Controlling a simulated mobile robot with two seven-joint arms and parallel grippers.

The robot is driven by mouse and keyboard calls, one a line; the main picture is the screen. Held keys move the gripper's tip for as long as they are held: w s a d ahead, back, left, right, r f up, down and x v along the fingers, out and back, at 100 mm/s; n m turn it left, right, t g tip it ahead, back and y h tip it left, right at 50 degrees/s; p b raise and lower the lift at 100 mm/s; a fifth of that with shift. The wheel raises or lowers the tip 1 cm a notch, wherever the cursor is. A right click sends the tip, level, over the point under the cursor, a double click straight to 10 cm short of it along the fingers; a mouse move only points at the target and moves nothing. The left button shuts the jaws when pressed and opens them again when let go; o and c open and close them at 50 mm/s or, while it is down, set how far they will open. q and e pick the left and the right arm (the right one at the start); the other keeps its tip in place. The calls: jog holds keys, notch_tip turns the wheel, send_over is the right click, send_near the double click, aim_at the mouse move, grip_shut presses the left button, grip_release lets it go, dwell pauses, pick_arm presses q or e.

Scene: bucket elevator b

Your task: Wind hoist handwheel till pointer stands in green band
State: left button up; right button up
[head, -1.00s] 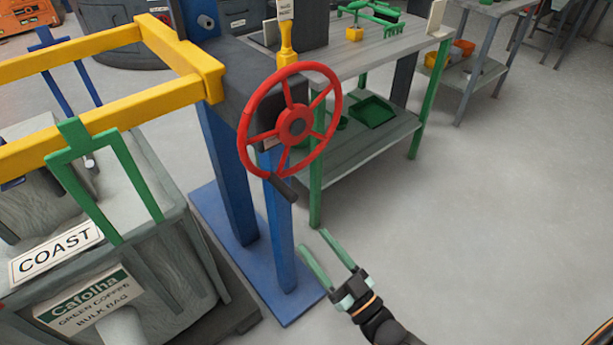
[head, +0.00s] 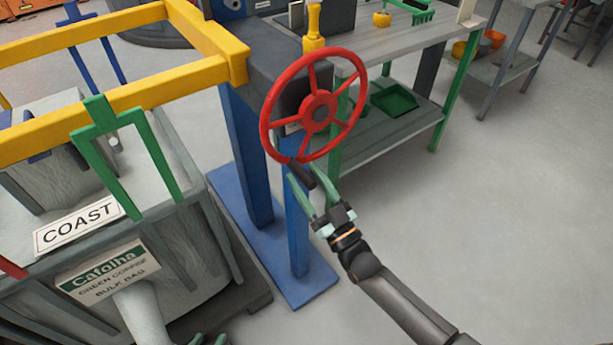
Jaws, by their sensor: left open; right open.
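The red hoist handwheel (head: 317,107) has several spokes and stands upright on the blue column. Its dark handle (head: 303,176) sticks out from the lower rim. My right gripper (head: 306,176) is open just below the wheel, its pale green fingers on either side of the handle in the picture. I cannot tell whether they touch it. My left gripper (head: 208,340) shows only as green tips at the bottom edge, by the bag's spout; it is open. I can make out no pointer or green band.
A yellow frame (head: 120,108) holds a green hanger (head: 100,118) over a grey bulk bag (head: 196,240) at left. The blue base (head: 300,285) stands on the floor. A workbench (head: 400,55) with green shelf items is behind the wheel. The floor at right is clear.

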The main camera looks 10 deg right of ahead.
jog(key=shift+w, duration=0.15)
jog(key=c, duration=0.9)
grip_shut()
jog(key=shift+d, duration=0.15)
dwell(0.4)
